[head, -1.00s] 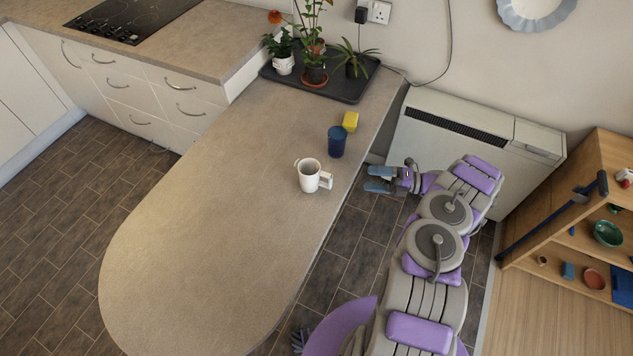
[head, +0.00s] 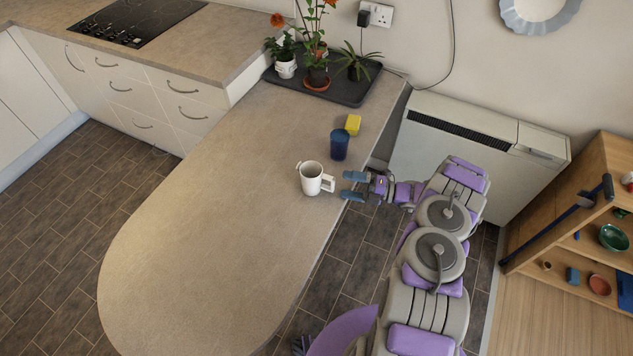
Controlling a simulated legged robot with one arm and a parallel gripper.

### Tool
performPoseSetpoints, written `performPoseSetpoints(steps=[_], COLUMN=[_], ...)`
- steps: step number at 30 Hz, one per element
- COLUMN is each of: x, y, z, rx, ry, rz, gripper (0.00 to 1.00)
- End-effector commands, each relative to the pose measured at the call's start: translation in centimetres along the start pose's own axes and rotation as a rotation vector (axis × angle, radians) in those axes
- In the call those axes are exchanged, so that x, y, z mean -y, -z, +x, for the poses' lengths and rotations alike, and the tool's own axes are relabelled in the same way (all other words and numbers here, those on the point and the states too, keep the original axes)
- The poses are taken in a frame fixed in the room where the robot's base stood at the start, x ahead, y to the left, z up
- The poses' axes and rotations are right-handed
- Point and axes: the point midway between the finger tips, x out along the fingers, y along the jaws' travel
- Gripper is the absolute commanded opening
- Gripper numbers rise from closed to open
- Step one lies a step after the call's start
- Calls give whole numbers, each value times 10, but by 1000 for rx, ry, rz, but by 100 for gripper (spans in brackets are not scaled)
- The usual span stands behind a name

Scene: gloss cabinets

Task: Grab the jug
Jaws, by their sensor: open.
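A white jug (head: 311,179) stands upright on the beige counter (head: 200,245), near its right edge. A handle sticks out on its right side, and a small lip or second handle shows at its upper left. My gripper (head: 349,185) is open and empty, with its blue fingertips at the counter's right edge. It is just to the right of the jug's handle, with a small gap in the picture. Whether the fingertips are level with the handle is hard to tell from this high view.
A dark blue cup (head: 339,145) and a yellow block (head: 353,124) stand just behind the jug. A dark tray (head: 345,92) with potted plants is at the counter's back. The front of the counter is clear. A white heater (head: 410,150) and a wooden shelf (head: 560,240) stand at right.

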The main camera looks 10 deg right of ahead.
Motion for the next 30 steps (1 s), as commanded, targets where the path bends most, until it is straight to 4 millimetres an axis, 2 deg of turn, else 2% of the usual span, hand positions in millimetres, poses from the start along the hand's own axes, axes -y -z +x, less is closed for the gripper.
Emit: performPoseSetpoints(steps=[5, 13, 17, 23, 30], x=[0, 0, 0, -1, 0], y=[0, 0, 0, 0, 0], z=[12, 53, 60, 60, 60], rx=[-2, -1, 0, 1, 1], ry=[-1, 2, 1, 1, 0], rz=[-2, -1, -2, -1, -1], gripper=[100, 100, 100, 100, 80])
